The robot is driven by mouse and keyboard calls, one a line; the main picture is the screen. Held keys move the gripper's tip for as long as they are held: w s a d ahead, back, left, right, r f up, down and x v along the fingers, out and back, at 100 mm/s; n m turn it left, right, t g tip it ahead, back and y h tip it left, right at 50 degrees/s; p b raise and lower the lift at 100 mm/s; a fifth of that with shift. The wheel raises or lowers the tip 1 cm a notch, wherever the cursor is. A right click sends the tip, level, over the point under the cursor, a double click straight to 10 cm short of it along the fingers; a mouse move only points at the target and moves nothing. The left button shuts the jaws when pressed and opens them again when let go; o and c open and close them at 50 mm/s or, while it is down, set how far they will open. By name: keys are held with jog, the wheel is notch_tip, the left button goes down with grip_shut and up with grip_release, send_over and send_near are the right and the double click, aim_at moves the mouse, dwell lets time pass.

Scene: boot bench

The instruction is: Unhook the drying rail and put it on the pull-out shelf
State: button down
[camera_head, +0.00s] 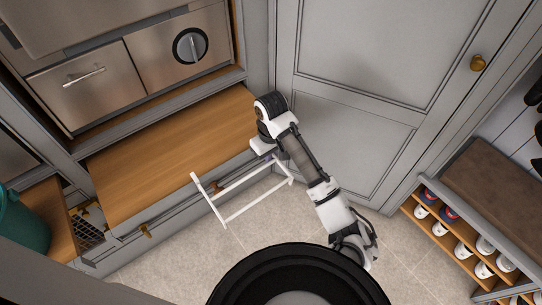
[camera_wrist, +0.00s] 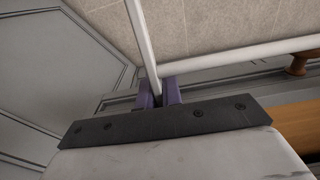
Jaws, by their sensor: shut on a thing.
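The drying rail (camera_head: 208,200) is a white frame of thin bars in the head view. It is held out over the floor, just in front of the cabinet's front edge. My gripper (camera_head: 273,155) is shut on its right end near the tall door. In the wrist view the purple fingers of my gripper (camera_wrist: 158,92) close around the rail (camera_wrist: 240,70) where two white bars meet. The pull-out shelf (camera_head: 170,150) is a bare wooden board, left of my gripper. I cannot tell whether the rail still touches any hook.
A grey panelled door (camera_head: 350,140) stands close behind and right of my arm. A teal container (camera_head: 22,222) sits at the far left. A shoe bench (camera_head: 500,195) with several shoes stands at the right. A brass knob (camera_head: 146,230) sticks out below the shelf. The shelf top is clear.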

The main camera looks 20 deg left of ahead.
jog(key=shift+r+p, duration=1.95)
jog(key=shift+f, duration=0.1)
